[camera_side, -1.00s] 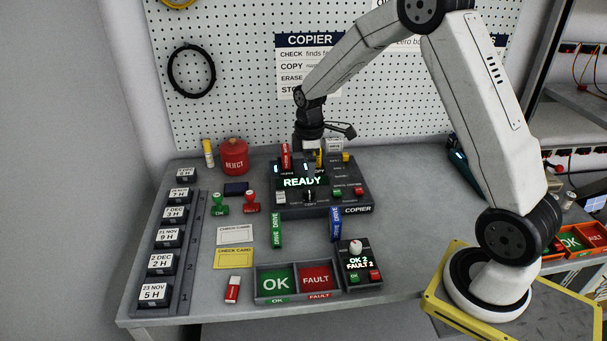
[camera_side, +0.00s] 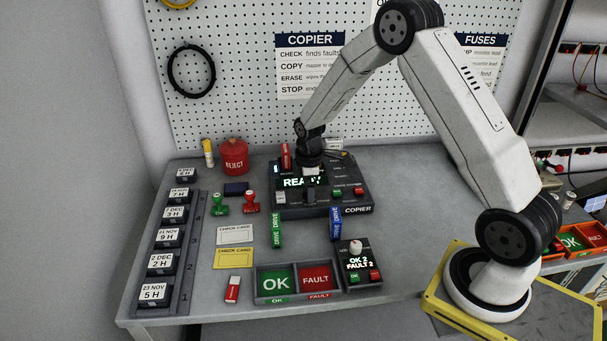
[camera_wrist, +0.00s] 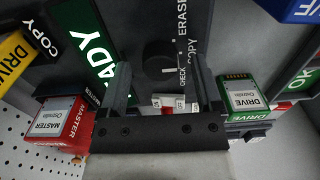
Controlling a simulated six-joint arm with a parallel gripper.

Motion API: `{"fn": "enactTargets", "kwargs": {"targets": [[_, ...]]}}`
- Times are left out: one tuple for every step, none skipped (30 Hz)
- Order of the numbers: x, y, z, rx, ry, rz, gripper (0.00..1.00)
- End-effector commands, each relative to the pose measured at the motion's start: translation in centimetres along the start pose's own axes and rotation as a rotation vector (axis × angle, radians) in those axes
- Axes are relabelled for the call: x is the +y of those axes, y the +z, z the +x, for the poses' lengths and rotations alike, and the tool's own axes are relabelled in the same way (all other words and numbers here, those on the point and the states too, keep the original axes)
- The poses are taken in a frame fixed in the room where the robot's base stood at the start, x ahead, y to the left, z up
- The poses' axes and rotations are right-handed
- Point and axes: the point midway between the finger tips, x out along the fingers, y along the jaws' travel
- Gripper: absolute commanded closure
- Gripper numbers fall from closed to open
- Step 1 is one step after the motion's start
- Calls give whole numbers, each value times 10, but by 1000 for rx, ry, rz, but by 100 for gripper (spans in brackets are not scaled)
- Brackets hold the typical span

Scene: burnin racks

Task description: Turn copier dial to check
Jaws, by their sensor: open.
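The copier (camera_side: 322,206) is a dark box on the table, with a green lit display reading READY (camera_side: 296,183), partly hidden by my gripper in the side view. Its black round dial (camera_wrist: 160,60) shows in the wrist view, with the words CHECK, COPY and ERASE printed beside it. My gripper (camera_wrist: 160,88) is open. In the wrist view its two fingers reach to either side of the dial, apart from each other; whether they touch it I cannot tell. In the side view my gripper (camera_side: 311,180) is over the copier and hides the dial.
A red MASTER drive (camera_wrist: 66,124) and a green DRIVE (camera_wrist: 244,98) sit near the fingers. Red and green stamps, a red REJECT pot (camera_side: 234,157) and two cards lie left of the copier. An OK/FAULT tray (camera_side: 262,298) stands in front.

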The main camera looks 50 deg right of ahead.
Motion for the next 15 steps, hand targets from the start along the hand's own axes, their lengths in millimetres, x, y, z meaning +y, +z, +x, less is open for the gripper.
{"fn": "enactTargets", "kwargs": {"targets": [[0, 0, 2, 0, 0, 0, 17], [0, 0, 3, 0, 0, 0, 17], [0, 0, 3, 0, 1, 0, 17], [0, 0, 3, 0, 1, 0, 17], [0, 0, 3, 1, 1, 0, 17], [0, 0, 3, 1, 1, 0, 17], [0, 0, 3, 1, 1, 0, 17], [0, 0, 3, 1, 1, 0, 17], [0, 0, 3, 0, 1, 0, 17], [0, 0, 3, 0, 1, 0, 17], [0, 0, 3, 0, 1, 0, 26], [0, 0, 3, 0, 1, 0, 39], [0, 0, 3, 0, 1, 0, 49], [0, 0, 3, 0, 1, 0, 58], [0, 0, 3, 0, 1, 0, 71]]}}
